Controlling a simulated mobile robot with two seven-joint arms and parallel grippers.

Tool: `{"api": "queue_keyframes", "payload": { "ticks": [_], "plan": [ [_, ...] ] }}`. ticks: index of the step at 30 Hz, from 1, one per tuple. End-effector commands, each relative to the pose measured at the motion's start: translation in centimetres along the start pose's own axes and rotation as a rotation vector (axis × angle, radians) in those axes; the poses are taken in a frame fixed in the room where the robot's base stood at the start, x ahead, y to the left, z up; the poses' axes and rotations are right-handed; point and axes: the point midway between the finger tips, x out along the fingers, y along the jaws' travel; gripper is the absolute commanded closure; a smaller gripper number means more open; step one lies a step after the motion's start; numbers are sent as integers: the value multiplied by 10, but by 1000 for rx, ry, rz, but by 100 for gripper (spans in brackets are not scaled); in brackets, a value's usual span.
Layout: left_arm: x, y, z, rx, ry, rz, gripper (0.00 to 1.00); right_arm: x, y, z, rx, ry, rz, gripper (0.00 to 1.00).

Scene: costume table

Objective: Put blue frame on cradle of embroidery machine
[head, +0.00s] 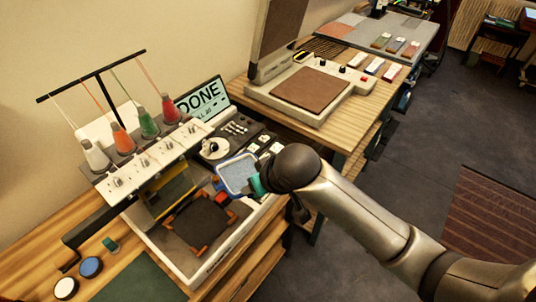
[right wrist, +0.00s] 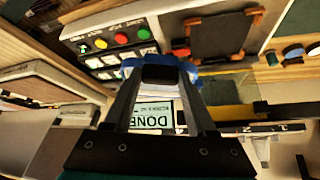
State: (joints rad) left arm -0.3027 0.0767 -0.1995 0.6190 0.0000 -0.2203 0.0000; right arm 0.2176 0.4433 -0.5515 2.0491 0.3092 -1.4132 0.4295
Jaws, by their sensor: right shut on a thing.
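The blue frame (head: 238,173), a rounded hoop with a pale inside, is in the head view above the embroidery machine's control panel. My right gripper (head: 254,183) is shut on its near right edge; the dark wrist hides part of the fingers. In the right wrist view, blue edges of the frame (right wrist: 192,70) show around the fingertips. The cradle (head: 201,222), a dark square plate with orange corner pieces, sits empty on the embroidery machine (head: 194,282), left of and below the frame. It also shows in the right wrist view (right wrist: 220,32). My left gripper is not in view.
The machine's needle head (head: 150,160) with several thread cones overhangs the cradle's far left side. A screen reading DONE (head: 201,98) stands behind the panel. A heat press (head: 312,88) stands on the table at the back. Round blue and white pieces (head: 90,267) lie front left.

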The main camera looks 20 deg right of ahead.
Motion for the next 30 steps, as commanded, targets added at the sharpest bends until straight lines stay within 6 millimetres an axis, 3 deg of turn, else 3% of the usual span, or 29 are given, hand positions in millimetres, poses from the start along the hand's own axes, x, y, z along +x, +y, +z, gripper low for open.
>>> {"api": "queue_keyframes", "payload": {
  "ticks": [1,3,18,24,30],
  "plan": [
    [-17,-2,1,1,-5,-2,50,-3,-6,3,-16,-9,-13,92],
    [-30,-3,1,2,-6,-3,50,1,-13,10,-44,-8,-29,92],
    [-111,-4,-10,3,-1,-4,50,2,-69,84,-248,2,-143,92],
    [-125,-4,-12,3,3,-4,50,-2,-82,104,-293,11,-166,92],
    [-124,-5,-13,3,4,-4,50,3,-86,108,-305,15,-172,92]
  ]
}}
